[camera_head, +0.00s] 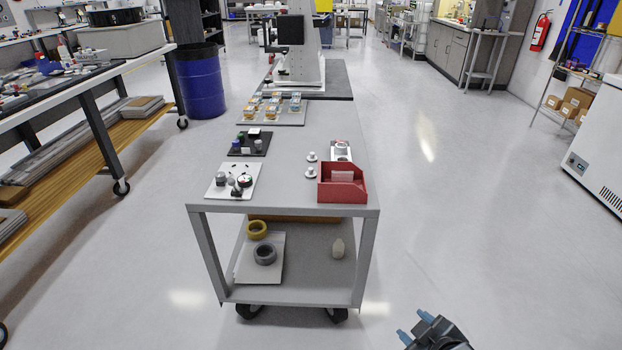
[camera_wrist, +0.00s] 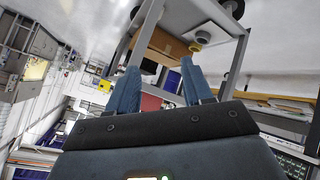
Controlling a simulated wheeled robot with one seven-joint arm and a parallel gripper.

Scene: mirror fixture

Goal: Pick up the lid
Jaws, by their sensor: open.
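No single thing can be told for certain as the lid. A white plate (camera_head: 212,190) at the cart top's front left bears small white, grey and dark round parts (camera_head: 244,181). Behind it a black tray (camera_head: 237,151) holds small bottles or caps. Two small white round pieces (camera_head: 311,172) stand left of the red bin (camera_head: 342,191). My gripper (camera_head: 414,327) is low at the right, over the floor and well apart from the cart. In the wrist view my gripper (camera_wrist: 158,84) has its two blue fingers spread, with nothing between them.
The grey cart (camera_head: 290,210) stands ahead, with a yellow ring (camera_head: 257,229) and a grey ring (camera_head: 265,254) on its lower shelf. A tray of small jars (camera_head: 289,119) lies farther back. A workbench (camera_head: 92,90) stands left. The floor (camera_head: 470,210) right of the cart is clear.

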